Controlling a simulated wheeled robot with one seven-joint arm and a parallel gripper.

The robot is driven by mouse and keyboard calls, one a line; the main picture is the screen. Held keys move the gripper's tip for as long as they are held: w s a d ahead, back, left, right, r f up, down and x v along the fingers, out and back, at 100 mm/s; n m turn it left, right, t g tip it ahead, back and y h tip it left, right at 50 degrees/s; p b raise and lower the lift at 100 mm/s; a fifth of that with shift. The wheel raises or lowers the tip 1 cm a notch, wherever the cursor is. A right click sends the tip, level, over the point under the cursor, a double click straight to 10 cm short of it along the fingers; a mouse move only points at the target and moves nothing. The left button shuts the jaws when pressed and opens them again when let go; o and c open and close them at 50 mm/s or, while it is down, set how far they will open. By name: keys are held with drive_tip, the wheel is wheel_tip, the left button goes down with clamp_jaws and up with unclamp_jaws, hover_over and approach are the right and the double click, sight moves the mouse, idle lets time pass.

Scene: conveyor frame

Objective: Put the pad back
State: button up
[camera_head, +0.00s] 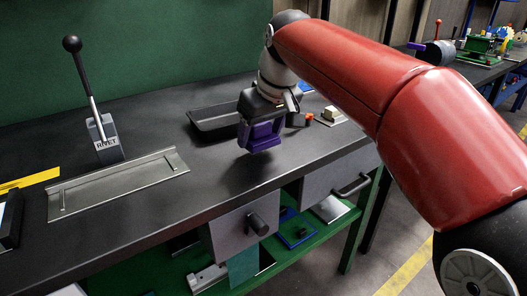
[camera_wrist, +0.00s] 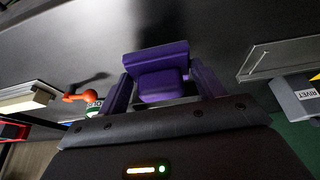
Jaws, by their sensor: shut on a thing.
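My gripper (camera_head: 262,140) hangs above the dark worktop, right of the middle of the table. Its purple fingers (camera_wrist: 162,85) are shut on a purple block, which I take to be the pad (camera_wrist: 160,72). In the wrist view the pad sits between both fingertips. In the head view fingers and pad merge into one purple shape, and the pad's lower side looks clear of the worktop.
A black open tray (camera_head: 205,125) lies just left of and behind my gripper. A metal plate with raised edges (camera_head: 120,185) and the RIVET lever (camera_head: 105,145) stand at left. A small orange-red part (camera_head: 309,117) and a beige block (camera_head: 330,113) are at right. Front-middle worktop is clear.

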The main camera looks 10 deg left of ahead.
sight(263, 139)
drive_tip(key=shift+f+b, duration=1)
drive_tip(key=shift+f, duration=0.45)
drive_tip(key=shift+f, duration=0.2)
drive_tip(key=o, duration=0.9)
drive_tip(key=shift+o, duration=0.2)
drive_tip(key=shift+s+d+r, duration=0.1)
drive_tip(key=shift+r, duration=0.35)
drive_tip(key=p+v, duration=0.2)
drive_tip(key=v, duration=0.9)
drive_tip(key=shift+r, duration=0.2)
drive_tip(key=shift+s+d, duration=0.1)
